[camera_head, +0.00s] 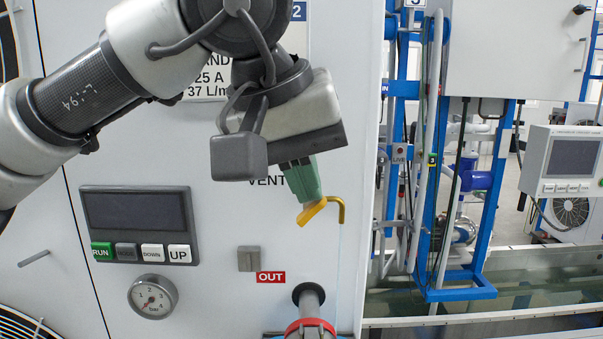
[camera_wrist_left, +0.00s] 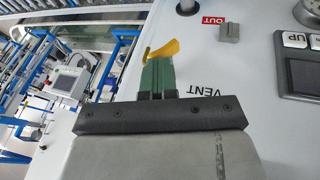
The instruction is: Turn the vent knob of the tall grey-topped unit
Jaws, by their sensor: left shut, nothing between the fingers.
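The yellow vent knob (camera_head: 312,212) is on the white front panel (camera_head: 230,215) of the unit, just below the VENT label. A thin bent yellow spout (camera_head: 339,208) is beside it. My left gripper (camera_head: 310,198) has green fingers, shut and empty, with the tips right at the knob and partly covering it. In the left wrist view the knob (camera_wrist_left: 164,50) lies just beyond the closed fingertips (camera_wrist_left: 157,62); I cannot tell whether they touch. The unit's top is out of view. My right gripper is not in view.
Below are a grey square knob (camera_head: 249,258), a red OUT label (camera_head: 271,278) and an outlet pipe (camera_head: 310,297). A display with buttons (camera_head: 139,225) and a gauge (camera_head: 153,297) are at left. Blue frames (camera_head: 489,200) and a water tank (camera_head: 530,285) stand at right.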

